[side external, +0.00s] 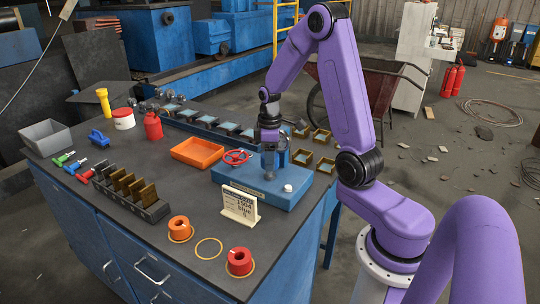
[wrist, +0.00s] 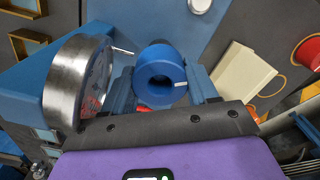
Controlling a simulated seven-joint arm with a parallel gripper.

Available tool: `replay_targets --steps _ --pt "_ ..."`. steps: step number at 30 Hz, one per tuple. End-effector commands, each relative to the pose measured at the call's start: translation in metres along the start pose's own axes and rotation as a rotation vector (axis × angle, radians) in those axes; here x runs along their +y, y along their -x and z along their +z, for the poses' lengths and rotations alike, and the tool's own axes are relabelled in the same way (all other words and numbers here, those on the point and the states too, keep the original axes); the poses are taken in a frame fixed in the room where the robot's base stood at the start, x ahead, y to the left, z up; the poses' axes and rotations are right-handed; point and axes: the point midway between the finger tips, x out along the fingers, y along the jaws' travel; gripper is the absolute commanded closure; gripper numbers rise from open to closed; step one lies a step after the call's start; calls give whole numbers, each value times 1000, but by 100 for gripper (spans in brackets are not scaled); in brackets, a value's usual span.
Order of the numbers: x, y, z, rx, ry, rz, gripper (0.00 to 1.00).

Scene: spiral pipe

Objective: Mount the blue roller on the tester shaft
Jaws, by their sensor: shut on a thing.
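The blue roller (wrist: 161,78) sits between the two fingers of my gripper (wrist: 163,88) in the wrist view, its round hole facing the camera. My gripper (side external: 269,150) is shut on it, pointing down over the blue tester base (side external: 255,187). In the side view the roller is hard to tell apart from the fingers and the tester. A round metal drum or dial (wrist: 78,82) stands close to the left finger in the wrist view. I cannot make out the tester shaft clearly, nor whether the roller touches it.
A red handwheel (side external: 237,157) and white knob (side external: 288,187) are on the tester. A white sign (side external: 240,205) stands before it. An orange roller (side external: 180,228), red roller (side external: 239,261) and empty ring (side external: 208,248) lie in front. An orange tray (side external: 198,152) is left.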

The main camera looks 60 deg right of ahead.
Motion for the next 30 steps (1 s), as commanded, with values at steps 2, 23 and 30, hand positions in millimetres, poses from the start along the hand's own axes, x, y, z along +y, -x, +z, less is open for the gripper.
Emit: replay_targets --steps 2,23,30 --pt "0 -2 0 0 0 0 80" --pt "0 -17 0 0 0 0 80" --pt "0 -22 0 0 0 0 80"
